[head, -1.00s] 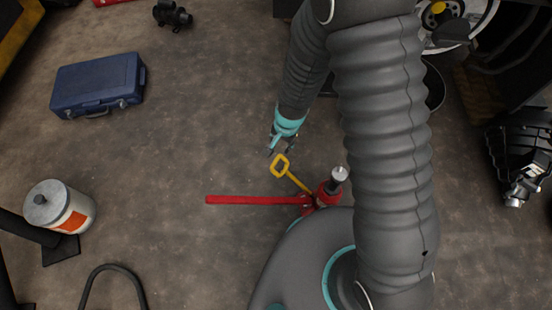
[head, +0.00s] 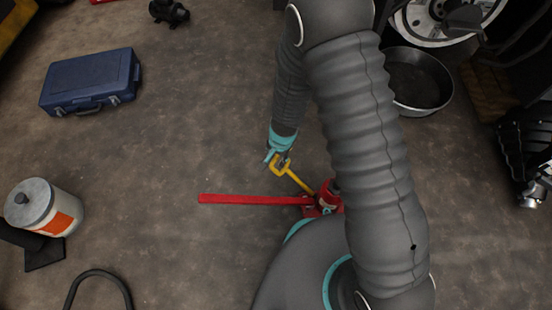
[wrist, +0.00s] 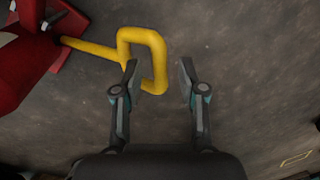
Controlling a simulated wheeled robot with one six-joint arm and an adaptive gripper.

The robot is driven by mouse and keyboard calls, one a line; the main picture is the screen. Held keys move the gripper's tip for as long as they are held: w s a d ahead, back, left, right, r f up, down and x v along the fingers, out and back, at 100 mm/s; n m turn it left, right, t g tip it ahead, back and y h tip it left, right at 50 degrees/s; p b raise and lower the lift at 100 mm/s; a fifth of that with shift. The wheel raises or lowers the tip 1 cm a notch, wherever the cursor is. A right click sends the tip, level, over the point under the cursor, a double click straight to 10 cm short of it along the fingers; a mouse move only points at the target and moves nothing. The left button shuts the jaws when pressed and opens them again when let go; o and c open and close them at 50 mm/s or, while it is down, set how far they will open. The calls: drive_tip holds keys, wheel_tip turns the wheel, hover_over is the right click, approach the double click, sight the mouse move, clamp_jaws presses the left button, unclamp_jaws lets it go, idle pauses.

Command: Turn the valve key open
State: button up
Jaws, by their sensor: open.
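The yellow valve key (head: 293,177) has a square loop handle and a straight shaft. The shaft runs into the red jack (head: 325,200), whose long red handle (head: 250,200) points left. In the wrist view the key's loop (wrist: 155,62) reaches between the open fingers of my gripper (wrist: 160,80), with one side of the loop between the fingertips. The red jack body (wrist: 25,65) fills the upper left there. In the head view my gripper (head: 275,160) is at the loop's end. I cannot tell whether a finger touches the loop.
A blue case (head: 92,82) lies at the left, with a white canister (head: 42,207) with an orange label below it. A dark round pan (head: 420,80) is at the upper right. The floor left of my gripper is clear.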

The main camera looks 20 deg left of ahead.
drive_tip(key=shift+f, duration=0.1)
drive_tip(key=shift+c, duration=0.2)
clamp_jaws()
